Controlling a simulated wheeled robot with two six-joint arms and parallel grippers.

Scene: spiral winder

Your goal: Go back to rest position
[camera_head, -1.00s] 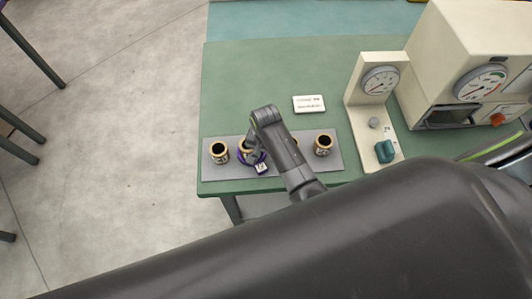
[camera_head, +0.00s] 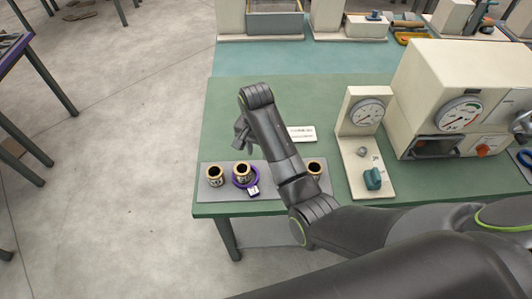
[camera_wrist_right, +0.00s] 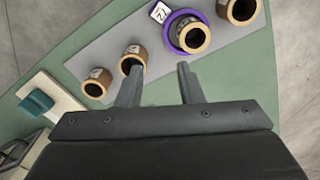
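My right gripper (camera_head: 243,136) hangs over the green table, above and behind the grey tray (camera_head: 226,191). In the right wrist view its two fingers (camera_wrist_right: 160,67) stand apart with nothing between them. A purple ring (camera_head: 256,181) with a white numbered tag (camera_head: 253,191) lies around the base of a tan-rimmed dark cylinder (camera_head: 242,172). The ring also shows in the right wrist view (camera_wrist_right: 169,38), apart from the fingers. My left gripper is not in view.
Other cylinders stand on the tray, one at the left (camera_head: 215,175) and one at the right (camera_head: 314,168); my arm hides another. A white card (camera_head: 302,134), a dial stand (camera_head: 357,152) and a cream machine (camera_head: 435,88) are to the right. Open floor lies left.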

